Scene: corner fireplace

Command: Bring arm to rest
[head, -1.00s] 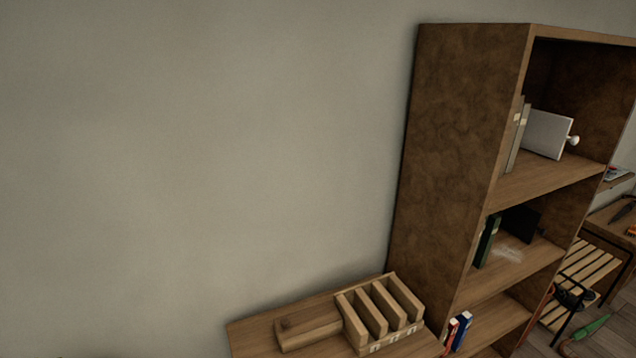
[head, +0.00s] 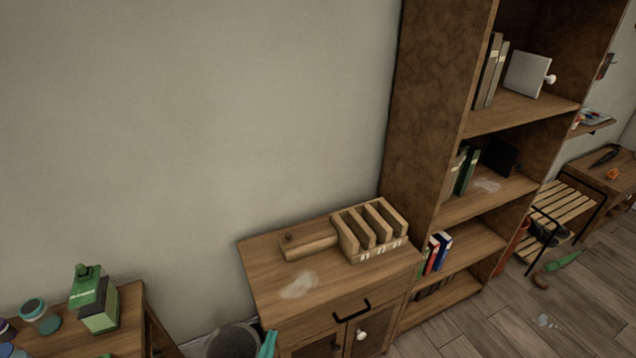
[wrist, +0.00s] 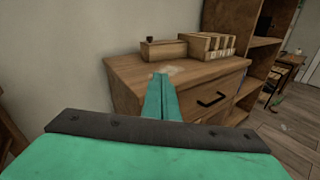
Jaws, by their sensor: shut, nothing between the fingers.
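My gripper (wrist: 162,98) shows in the wrist view as teal fingers pressed together, with nothing between them. It points toward the front of a wooden cabinet (wrist: 140,73) and appears apart from it. In the head view only a small teal part of my gripper (head: 268,345) shows at the bottom edge, in front of the cabinet (head: 262,262). The rest of my arm is out of view.
The cabinet bears a wooden slotted rack (head: 372,232) and a pale smudge. A tall bookshelf (head: 425,110) stands at its right. A dark bin (head: 232,342) is left of the cabinet. A side table (head: 130,335) holds a green box (head: 98,308) and jars. Floor at right is partly open.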

